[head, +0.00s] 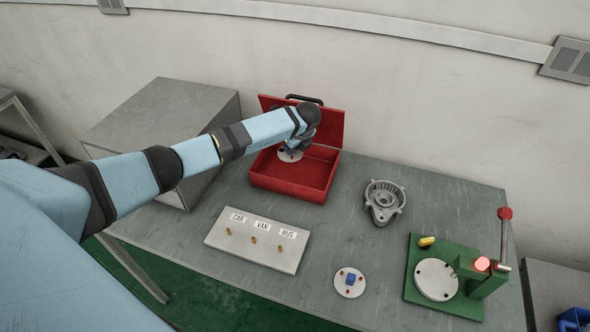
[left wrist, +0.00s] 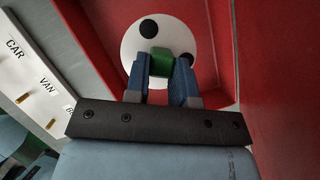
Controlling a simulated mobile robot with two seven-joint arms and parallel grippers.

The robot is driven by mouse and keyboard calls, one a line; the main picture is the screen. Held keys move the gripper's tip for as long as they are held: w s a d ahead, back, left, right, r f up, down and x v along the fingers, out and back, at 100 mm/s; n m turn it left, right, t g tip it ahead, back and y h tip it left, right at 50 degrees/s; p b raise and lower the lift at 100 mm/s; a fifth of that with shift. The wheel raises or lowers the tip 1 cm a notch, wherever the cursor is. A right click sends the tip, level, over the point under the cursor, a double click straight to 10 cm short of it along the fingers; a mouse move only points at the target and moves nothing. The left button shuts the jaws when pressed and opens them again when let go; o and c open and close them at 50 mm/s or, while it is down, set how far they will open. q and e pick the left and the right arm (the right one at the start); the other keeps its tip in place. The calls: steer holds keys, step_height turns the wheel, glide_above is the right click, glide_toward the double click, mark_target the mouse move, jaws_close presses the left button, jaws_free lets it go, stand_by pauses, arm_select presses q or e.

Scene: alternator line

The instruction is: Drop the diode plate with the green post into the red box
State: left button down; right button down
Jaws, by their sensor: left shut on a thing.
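The diode plate with the green post is a white disc with dark round spots, seen in the left wrist view (left wrist: 187,42). Its green post (left wrist: 161,60) is between the blue fingers of my left gripper (left wrist: 161,66), which is shut on it. In the head view the disc (head: 290,156) shows under the gripper, inside the outline of the open red box (head: 315,178). I cannot tell whether the disc touches the box floor. The red lid stands up at the back. My arm hides part of the box. My right gripper is not in view.
A white board (head: 250,258) labelled CAR, VAN, BUS with brass pegs lies in front. A plate with a blue post (head: 350,290), a grey housing (head: 398,187) and a green fixture (head: 416,294) with a red-knobbed lever are to the right. A grey cabinet (head: 150,110) stands left.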

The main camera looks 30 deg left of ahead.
arm_select(q)
steer(key=shift+f+b, duration=0.45)
steer(key=shift+f, duration=0.35)
steer(key=shift+f+b, duration=0.3)
steer(key=shift+f, duration=0.45)
steer(key=c, duration=0.9)
jaws_free()
steer(key=shift+r, duration=0.15)
steer(key=b+v, duration=0.3)
steer(key=v, duration=1)
steer(key=shift+s+d+r, duration=0.1)
steer(key=shift+r, duration=0.2)
